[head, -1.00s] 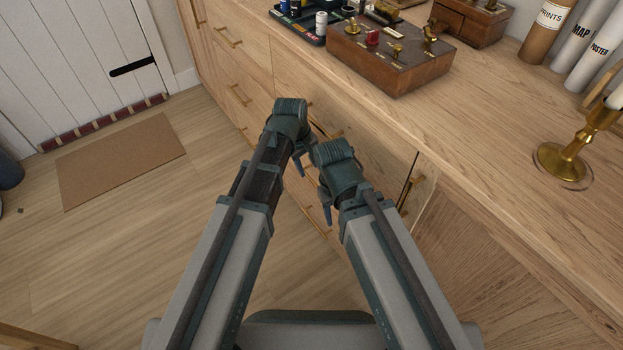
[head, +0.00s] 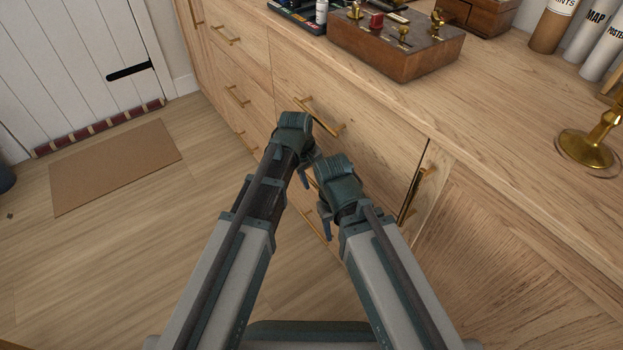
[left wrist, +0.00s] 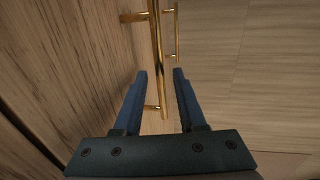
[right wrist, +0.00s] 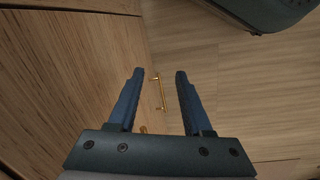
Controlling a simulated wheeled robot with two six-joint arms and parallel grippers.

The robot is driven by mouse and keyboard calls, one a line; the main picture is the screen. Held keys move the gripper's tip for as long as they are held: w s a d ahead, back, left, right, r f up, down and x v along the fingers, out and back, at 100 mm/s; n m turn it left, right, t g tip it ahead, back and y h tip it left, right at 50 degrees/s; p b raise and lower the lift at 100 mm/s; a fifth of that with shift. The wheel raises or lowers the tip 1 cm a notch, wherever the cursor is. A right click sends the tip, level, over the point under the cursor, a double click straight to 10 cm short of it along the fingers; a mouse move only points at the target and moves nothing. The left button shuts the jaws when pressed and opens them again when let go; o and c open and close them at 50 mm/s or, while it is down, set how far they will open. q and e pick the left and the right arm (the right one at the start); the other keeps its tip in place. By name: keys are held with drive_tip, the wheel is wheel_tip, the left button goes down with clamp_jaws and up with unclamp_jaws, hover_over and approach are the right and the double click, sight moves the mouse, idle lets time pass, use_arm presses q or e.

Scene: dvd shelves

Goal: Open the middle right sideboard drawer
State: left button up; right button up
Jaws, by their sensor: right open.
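The wooden sideboard's right drawer column has a top drawer (head: 350,100) with a brass bar handle (head: 322,118). My arms largely cover the middle right drawer below it, and its handle is mostly hidden in the head view. My left gripper (head: 304,176) is at the drawer fronts, pointing down. In the left wrist view its jaws (left wrist: 160,72) are open, with a near brass handle (left wrist: 156,40) running between them; contact is not clear. My right gripper (head: 326,222) is open beside it, lower and to the right. A smaller brass handle (right wrist: 161,92) shows beyond its fingers.
The left drawer column has several brass handles (head: 237,95). The sideboard top (head: 500,110) bears a wooden box with brass fittings (head: 395,45) and a brass candlestick (head: 590,150). A doormat (head: 115,165) lies on the clear floor by the white door.

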use_arm(q)
clamp_jaws()
idle(1.2)
